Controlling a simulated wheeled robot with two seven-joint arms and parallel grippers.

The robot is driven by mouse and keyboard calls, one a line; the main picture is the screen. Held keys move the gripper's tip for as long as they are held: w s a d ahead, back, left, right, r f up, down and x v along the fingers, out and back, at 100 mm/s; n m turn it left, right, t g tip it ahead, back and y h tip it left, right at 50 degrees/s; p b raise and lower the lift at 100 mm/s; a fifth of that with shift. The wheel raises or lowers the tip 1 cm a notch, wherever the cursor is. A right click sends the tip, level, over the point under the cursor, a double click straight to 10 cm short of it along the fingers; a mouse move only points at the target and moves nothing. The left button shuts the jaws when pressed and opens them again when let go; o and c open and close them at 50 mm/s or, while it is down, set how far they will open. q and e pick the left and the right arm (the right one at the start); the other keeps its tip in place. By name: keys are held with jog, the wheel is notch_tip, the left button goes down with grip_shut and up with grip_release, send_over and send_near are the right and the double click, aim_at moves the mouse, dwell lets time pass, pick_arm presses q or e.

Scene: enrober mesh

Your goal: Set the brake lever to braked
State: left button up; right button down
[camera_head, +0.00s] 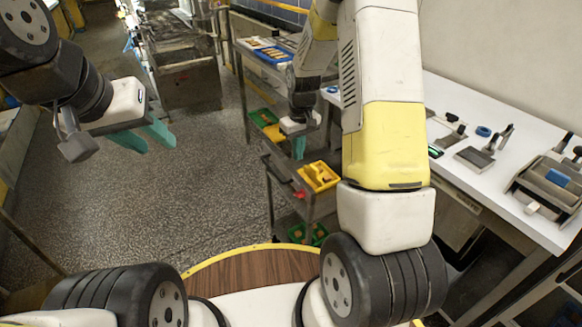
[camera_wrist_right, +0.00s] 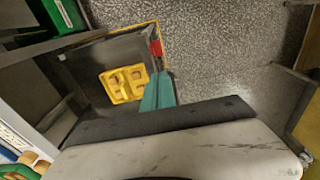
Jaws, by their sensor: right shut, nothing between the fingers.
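A small red lever end (camera_head: 299,194) shows at the edge of a dark grey cart (camera_head: 284,182), beside a yellow tray. In the right wrist view the red lever (camera_wrist_right: 156,47) stands at the cart's edge, just beyond my fingertips. My right gripper (camera_head: 299,150) is shut and empty above the cart; its teal fingers (camera_wrist_right: 159,88) point toward the lever. I cannot tell whether they touch it. The lever's lower part and its set position are not clear. My left gripper (camera_head: 146,139) is open and empty over the floor at left.
The yellow tray (camera_head: 319,177) holds light pieces on the cart top. A shelf rack with a green bin (camera_head: 262,117) stands behind the cart. A white bench (camera_head: 489,178) with tools is at right. The speckled floor (camera_head: 190,195) at left is clear.

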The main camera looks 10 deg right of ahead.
send_over(299, 194)
jog(key=f, duration=1.2)
jog(key=shift+w+a, duration=0.1)
jog(key=shift+w, duration=0.2)
jog(key=shift+s+f, duration=0.4)
jog(key=shift+f, duration=0.35)
jog(key=shift+d, duration=0.2)
